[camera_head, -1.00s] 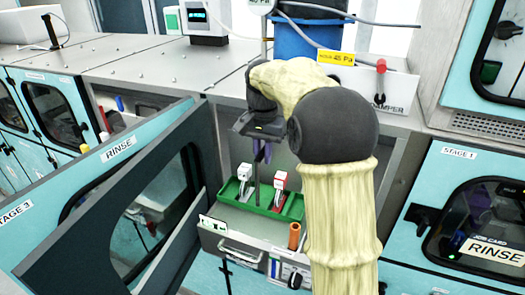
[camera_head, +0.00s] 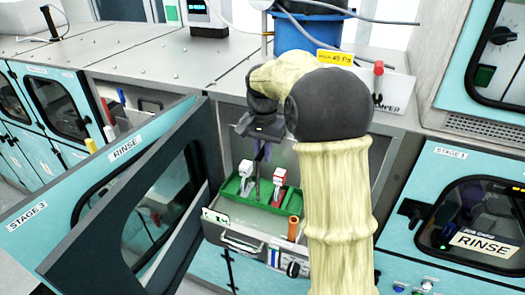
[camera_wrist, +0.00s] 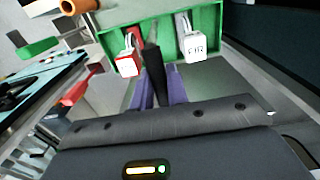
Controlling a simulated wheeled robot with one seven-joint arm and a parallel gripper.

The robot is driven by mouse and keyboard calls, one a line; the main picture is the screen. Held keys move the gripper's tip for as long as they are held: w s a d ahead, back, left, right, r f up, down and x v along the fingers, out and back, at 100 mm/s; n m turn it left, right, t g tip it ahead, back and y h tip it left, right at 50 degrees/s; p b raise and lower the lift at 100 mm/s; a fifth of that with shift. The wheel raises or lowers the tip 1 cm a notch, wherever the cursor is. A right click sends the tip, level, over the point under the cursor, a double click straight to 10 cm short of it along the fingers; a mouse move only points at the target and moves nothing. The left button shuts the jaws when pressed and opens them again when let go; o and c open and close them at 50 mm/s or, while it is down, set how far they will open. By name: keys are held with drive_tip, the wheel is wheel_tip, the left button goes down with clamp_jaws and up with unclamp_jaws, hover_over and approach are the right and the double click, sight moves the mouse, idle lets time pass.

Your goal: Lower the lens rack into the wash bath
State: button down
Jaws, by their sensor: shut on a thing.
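My gripper (camera_head: 259,154) has purple fingers and is inside the open bay. In the wrist view my gripper (camera_wrist: 160,92) is shut on a dark upright bar (camera_wrist: 153,62). The bar also shows in the head view (camera_head: 257,184), reaching down in front of the green tray's inside. I cannot tell whether this bar belongs to the lens rack, and no lenses can be made out. The green tray (camera_head: 258,205) holds a white-tagged piece (camera_head: 244,173) and a red-and-white piece (camera_head: 279,181). No bath labelled wash can be read.
An orange cylinder (camera_head: 293,228) is at the tray's right front. A drawer front with a handle (camera_head: 240,243) lies below.

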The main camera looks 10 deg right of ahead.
drive_tip(key=shift+f+b, duration=1.45)
drive_tip(key=shift+f, duration=0.15)
drive_tip(key=b, duration=0.5)
hover_over(263, 191)
drive_tip(key=shift+s+f, duration=0.1)
drive_tip(key=shift+f, duration=2.4)
drive_tip(key=shift+f+b, duration=1.1)
drive_tip(key=shift+f, duration=1.15)
drive_tip(key=c, duration=1.3)
unclamp_jaws()
wheel_tip(263, 191, up, 18)
drive_tip(key=shift+f+b, duration=0.25)
drive_tip(key=shift+b, duration=0.4)
